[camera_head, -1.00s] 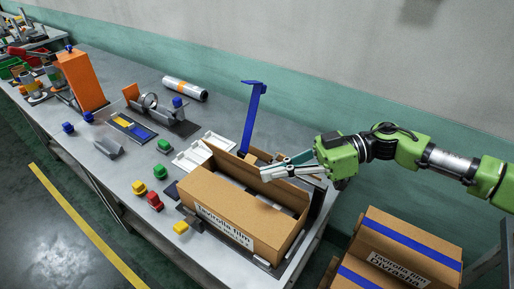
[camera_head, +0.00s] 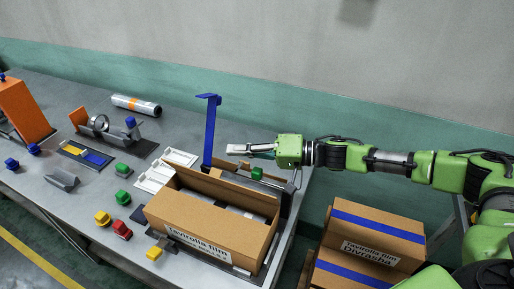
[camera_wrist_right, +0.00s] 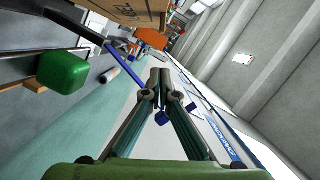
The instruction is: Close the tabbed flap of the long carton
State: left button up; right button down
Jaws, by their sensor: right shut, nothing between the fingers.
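The long carton (camera_head: 190,222) is brown cardboard with a printed white front label and stands near the right end of the bench. Its top is open and the grey-white film roll (camera_head: 241,212) shows inside. A brown flap (camera_head: 209,184) stands up along its back side. My right gripper (camera_head: 232,149) is shut and empty, pointing left above the carton's back side, apart from it. In the right wrist view the shut fingertips (camera_wrist_right: 160,73) are in front, and brown cardboard shows at the top. Whether the flap's tab is bent cannot be told. My left gripper is out of view.
A blue post (camera_head: 210,132) with a bent top stands behind the carton, close left of my right gripper. A green knob (camera_head: 257,173) is below that gripper. Coloured knobs, white trays (camera_head: 158,178) and a film roll (camera_head: 136,105) lie left. Blue-taped boxes (camera_head: 375,237) stand right.

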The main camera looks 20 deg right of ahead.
jog(key=s+a+f, duration=0.1)
jog(key=s+a, duration=0.1)
jog(key=shift+s+a+f+p, duration=0.25)
jog(key=shift+a+f+p, duration=0.05)
jog(key=shift+a+f, duration=0.1)
jog(key=shift+w+a, duration=0.1)
